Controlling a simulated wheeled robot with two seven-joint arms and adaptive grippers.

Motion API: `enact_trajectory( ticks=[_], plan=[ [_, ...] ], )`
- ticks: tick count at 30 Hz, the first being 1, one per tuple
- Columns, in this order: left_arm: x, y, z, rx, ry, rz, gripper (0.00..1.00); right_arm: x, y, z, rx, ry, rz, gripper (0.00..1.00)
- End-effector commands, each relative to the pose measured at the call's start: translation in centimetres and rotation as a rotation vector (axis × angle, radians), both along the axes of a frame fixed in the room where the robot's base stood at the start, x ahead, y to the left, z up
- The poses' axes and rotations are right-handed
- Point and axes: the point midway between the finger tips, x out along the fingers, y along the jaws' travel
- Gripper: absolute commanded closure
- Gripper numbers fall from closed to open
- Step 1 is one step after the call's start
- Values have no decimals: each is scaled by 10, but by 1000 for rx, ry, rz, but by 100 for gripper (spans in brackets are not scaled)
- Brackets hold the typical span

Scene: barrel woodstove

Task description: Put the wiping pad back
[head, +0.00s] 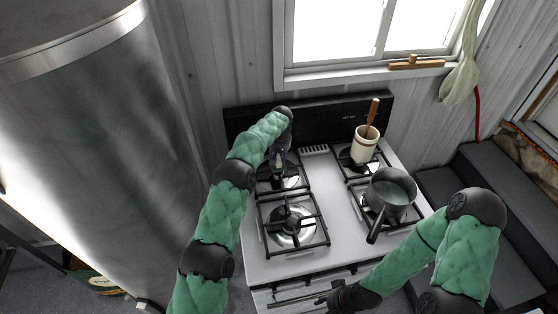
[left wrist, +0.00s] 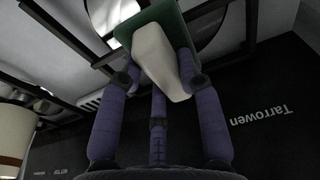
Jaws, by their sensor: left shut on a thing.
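The wiping pad, with a green pad part (left wrist: 121,28) and a cream grip, is between the fingers of my left gripper (left wrist: 160,75) in the left wrist view. The fingers are shut on the cream grip. In the head view my left gripper (head: 279,158) is over the back left burner of the stove, close to the black back panel. There the pad is mostly hidden by the gripper and arm. My right gripper (head: 302,299) is low at the stove's front edge. It is too dark and small to tell its jaw state.
The stove (head: 318,180) has a grey pot (head: 390,190) at front right, its handle toward the front. A cream crock (head: 364,148) with a wooden utensil stands behind it. The front left burner (head: 292,222) is empty. A large metal barrel (head: 90,140) stands left.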

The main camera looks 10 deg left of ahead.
Motion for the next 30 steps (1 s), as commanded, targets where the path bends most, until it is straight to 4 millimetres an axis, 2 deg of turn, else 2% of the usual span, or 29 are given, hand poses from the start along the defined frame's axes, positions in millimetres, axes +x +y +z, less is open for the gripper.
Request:
enact_trajectory(
  ticks=[1, 4, 16, 17, 18, 19, 30],
  plan=[
    [-1, 0, -9, 1, 4, -1, 91, 0, 0, 1, 0, 0, 0, 60],
    [-1, 0, -19, 0, 2, 0, 91, 0, 0, 2, 0, 0, 0, 60],
    [-1, 0, -25, 1, 1, 0, 91, 0, 0, -3, 0, 0, 0, 60],
    [-1, 0, -24, 1, 1, 0, 59, 0, 0, -2, 0, 0, 0, 60],
    [-1, 0, -24, 0, 2, 0, 48, 0, 0, -1, 0, 0, 0, 60],
    [-1, 0, -24, 0, 2, 0, 41, 0, 0, -1, 0, 0, 0, 60],
    [-1, 0, -23, 0, 3, -1, 41, 0, 0, 0, 0, 0, 0, 60]
  ],
)
